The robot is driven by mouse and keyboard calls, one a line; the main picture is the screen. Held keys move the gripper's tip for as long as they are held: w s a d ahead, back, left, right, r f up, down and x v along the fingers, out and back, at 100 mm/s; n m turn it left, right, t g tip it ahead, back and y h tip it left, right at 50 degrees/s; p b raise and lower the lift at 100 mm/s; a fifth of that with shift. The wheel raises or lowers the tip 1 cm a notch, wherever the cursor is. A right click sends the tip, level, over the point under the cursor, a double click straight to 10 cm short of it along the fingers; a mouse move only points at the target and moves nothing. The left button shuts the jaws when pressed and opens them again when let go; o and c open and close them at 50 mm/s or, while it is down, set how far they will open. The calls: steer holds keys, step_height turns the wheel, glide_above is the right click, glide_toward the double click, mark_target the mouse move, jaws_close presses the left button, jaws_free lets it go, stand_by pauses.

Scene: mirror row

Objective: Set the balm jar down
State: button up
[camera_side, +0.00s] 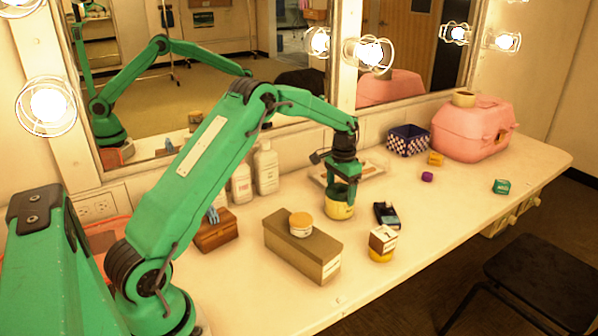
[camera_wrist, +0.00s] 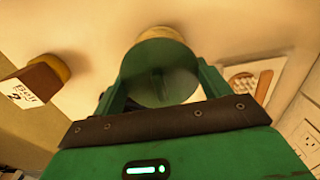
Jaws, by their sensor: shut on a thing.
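My gripper (camera_side: 342,190) is above the middle of the counter, pointing down, and shut on the balm jar. In the wrist view the balm jar (camera_wrist: 160,72) shows a round dark green top between the fingers of my gripper (camera_wrist: 160,90). A yellow labelled cylinder (camera_side: 340,211) shows directly below the fingers; it also appears past the disc in the wrist view (camera_wrist: 162,33). I cannot tell whether this yellow part belongs to the held jar or is a separate tin under it. The fingers hide where they meet.
A small labelled box (camera_side: 383,237) on a yellow tin and a dark item (camera_side: 386,215) stand to the right. A long brown box (camera_side: 302,250) with a yellow jar (camera_side: 300,224) is in front. White bottles (camera_side: 266,168) and a tray (camera_side: 365,172) are behind.

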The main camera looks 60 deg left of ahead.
steer(key=shift+f, duration=0.1)
stand_by(0.3)
steer(key=o, duration=2)
steer(key=shift+o, duration=0.2)
step_height(320, 180, up, 12)
